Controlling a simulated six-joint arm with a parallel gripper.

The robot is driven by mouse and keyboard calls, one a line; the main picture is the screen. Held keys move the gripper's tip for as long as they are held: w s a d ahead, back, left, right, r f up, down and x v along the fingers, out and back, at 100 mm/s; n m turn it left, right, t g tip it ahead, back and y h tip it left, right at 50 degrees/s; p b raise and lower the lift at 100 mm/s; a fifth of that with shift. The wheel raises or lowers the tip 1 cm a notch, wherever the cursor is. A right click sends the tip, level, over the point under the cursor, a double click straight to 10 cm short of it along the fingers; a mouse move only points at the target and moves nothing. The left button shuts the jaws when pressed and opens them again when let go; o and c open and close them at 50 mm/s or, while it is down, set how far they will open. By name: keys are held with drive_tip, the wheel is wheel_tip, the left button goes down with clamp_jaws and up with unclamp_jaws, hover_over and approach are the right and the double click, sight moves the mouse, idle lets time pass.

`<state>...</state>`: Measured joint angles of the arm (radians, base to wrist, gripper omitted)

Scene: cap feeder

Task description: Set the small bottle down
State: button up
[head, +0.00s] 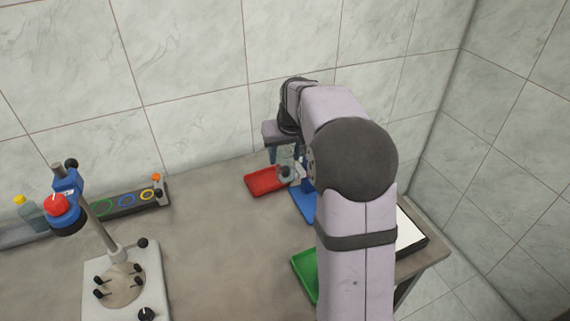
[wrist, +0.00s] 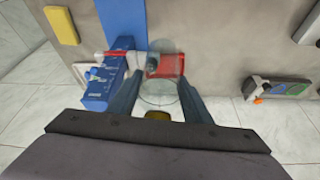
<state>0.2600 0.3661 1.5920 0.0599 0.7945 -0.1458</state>
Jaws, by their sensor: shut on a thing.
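The small bottle is clear, see-through glass. In the wrist view the bottle (wrist: 158,92) is between the two fingers of my gripper (wrist: 159,80), which is shut on it. A small brownish-yellow part (wrist: 157,115) shows at its near end. In the head view the bottle (head: 286,160) is pale and partly hidden by my gripper (head: 288,152). It is close to the right end of the red tray (head: 264,182). I cannot tell whether its base touches anything.
A blue tray (head: 304,204) and a green tray (head: 303,270) are partly behind my arm. A stand with a white base (head: 125,295) is at the left. The dark feeder with coloured rings (head: 125,205) is along the wall. The middle of the table is clear.

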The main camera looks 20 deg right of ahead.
drive_tip(key=shift+d+r, duration=0.15)
drive_tip(key=shift+r, duration=0.1)
